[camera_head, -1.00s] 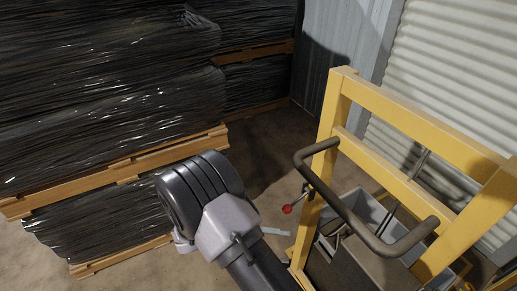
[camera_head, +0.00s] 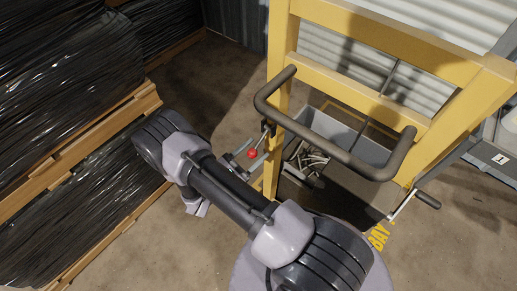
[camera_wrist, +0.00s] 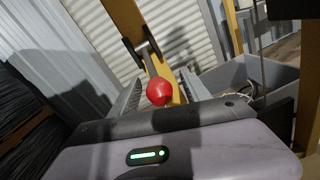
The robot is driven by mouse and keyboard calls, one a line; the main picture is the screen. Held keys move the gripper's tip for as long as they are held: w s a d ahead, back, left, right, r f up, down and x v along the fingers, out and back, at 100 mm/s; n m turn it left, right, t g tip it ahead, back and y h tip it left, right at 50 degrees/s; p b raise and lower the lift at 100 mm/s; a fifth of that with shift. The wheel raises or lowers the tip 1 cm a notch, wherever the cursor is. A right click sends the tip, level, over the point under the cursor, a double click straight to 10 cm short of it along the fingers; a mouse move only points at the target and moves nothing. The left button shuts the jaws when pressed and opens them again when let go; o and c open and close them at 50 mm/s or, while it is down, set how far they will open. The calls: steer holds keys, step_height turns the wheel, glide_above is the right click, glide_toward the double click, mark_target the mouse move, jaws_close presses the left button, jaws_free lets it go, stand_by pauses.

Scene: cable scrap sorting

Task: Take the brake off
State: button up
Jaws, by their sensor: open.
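The brake is a short lever with a red ball knob (camera_head: 252,153), mounted on the post of a yellow cart frame (camera_head: 279,60). In the wrist view the red knob (camera_wrist: 159,92) is in front of my gripper, with the lever rising behind it to a dark bracket on the yellow post. My gripper (camera_head: 256,151) is open, and its two grey fingers stand on either side of the knob in the picture. The wrist view shows the fingers of my gripper (camera_wrist: 158,84) left and right of the knob, with gaps. I cannot tell whether either finger touches it.
A dark push handle (camera_head: 335,150) juts from the frame close to my arm. A grey bin (camera_head: 345,132) with cable scraps stands behind the post. Stacked black cable bales (camera_head: 70,80) on wooden pallets fill the left. Bare floor (camera_head: 205,85) lies between.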

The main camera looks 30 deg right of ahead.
steer(key=shift+x, duration=1.1)
jaws_close()
stand_by(0.6)
